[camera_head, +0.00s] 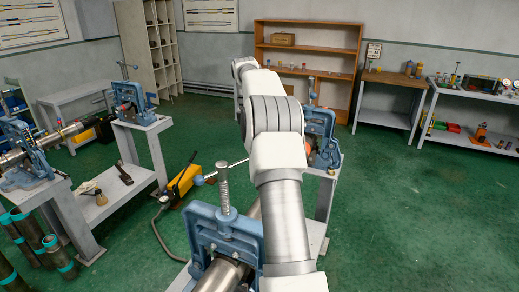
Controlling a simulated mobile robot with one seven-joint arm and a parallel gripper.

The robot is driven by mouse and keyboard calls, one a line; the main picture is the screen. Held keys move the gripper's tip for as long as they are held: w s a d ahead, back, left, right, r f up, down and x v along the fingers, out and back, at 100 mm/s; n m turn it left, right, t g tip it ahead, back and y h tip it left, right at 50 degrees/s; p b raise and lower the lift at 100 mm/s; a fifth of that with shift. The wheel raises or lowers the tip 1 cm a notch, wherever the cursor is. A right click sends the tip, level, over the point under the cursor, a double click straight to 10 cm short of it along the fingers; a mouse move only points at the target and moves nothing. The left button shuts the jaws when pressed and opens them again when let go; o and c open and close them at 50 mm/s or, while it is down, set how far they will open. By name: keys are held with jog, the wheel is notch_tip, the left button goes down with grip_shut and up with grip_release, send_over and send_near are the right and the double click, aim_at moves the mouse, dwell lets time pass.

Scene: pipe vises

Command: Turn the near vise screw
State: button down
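The near vise (197,232) is a blue pipe vise at the bottom centre. Its threaded metal screw (224,190) stands upright out of the top of the frame. A thin bar handle (217,172) crosses the screw's head, slanting down to the left to a blue-grey ball end. The handle's right end runs up to the edge of my arm. A metal pipe (222,275) sits in the vise's jaws. My pale arm rises just right of this vise and covers its right side. My gripper is not visible.
A second blue vise (322,122) stands behind my arm. Two more vises (134,95) (30,158) stand on grey benches at left. A yellow tool (182,183) with a hose lies on the green floor between. Dark pipes (58,256) stand at lower left. The right floor is clear.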

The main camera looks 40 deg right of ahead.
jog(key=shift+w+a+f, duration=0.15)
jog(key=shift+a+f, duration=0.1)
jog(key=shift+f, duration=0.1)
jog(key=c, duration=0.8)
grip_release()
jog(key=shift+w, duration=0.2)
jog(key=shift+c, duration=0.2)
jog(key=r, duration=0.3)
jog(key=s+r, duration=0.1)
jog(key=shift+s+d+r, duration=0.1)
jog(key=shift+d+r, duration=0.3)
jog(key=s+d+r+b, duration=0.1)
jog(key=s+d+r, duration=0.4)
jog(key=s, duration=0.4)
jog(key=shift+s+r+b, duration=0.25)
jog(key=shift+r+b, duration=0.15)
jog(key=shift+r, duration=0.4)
